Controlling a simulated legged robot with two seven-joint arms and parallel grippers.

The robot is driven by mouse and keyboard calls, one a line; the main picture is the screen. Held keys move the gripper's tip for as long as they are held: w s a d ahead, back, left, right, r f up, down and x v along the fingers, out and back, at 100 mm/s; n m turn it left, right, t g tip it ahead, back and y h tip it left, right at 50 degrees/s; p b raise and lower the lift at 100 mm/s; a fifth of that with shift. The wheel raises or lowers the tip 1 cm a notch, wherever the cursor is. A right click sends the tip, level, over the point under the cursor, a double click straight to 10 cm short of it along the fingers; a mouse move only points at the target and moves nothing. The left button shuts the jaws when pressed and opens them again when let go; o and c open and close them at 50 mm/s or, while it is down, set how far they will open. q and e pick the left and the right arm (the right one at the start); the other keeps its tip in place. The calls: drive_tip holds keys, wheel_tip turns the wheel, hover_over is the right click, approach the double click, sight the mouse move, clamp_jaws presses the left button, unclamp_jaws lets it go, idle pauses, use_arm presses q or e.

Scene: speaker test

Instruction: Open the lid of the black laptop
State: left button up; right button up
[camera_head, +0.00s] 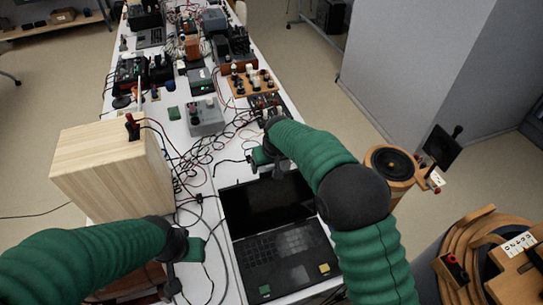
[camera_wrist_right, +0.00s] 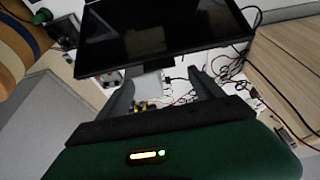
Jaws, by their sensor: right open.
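The black laptop stands on the white table with its lid raised. Its dark screen (camera_head: 262,203) and its keyboard base (camera_head: 285,258) both show in the head view. In the right wrist view the dark lid (camera_wrist_right: 150,32) fills the upper middle. My right gripper (camera_head: 270,160) is at the lid's far top edge, partly hidden by my arm. In the right wrist view its two fingers (camera_wrist_right: 163,85) are spread apart, with nothing held between them. My left gripper (camera_head: 190,248) is left of the laptop base, apart from it, and its fingers are unclear.
A pale wooden box (camera_head: 112,168) stands on the left, with a small red-and-black device on top. Cables (camera_head: 205,150) lie behind and left of the laptop. A grey box (camera_head: 205,117) and several electronic parts crowd the far table. A round wooden speaker (camera_head: 392,165) stands right.

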drive_tip(key=b+v, duration=0.1)
drive_tip(key=v, duration=1.1)
drive_tip(key=shift+s+r, duration=0.15)
drive_tip(key=shift+r, duration=0.15)
drive_tip(key=s+d+f+m, duration=0.1)
drive_tip(key=s+d+f, duration=0.3)
drive_tip(key=s+d, duration=0.2)
drive_tip(key=s+d+f+m+g, duration=0.1)
drive_tip(key=s+d+f, duration=0.3)
drive_tip(key=s, duration=0.7)
drive_tip(key=s+d+f+m+h, duration=0.1)
drive_tip(key=s+d+f, duration=0.4)
drive_tip(key=s+d, duration=0.3)
drive_tip(key=shift+s+m+b, duration=0.2)
drive_tip(key=shift+m+b, duration=0.1)
drive_tip(key=shift+d+f, duration=0.1)
drive_tip(key=shift+d, duration=0.2)
drive_tip(key=shift+d, duration=0.15)
drive_tip(key=shift+a, duration=0.2)
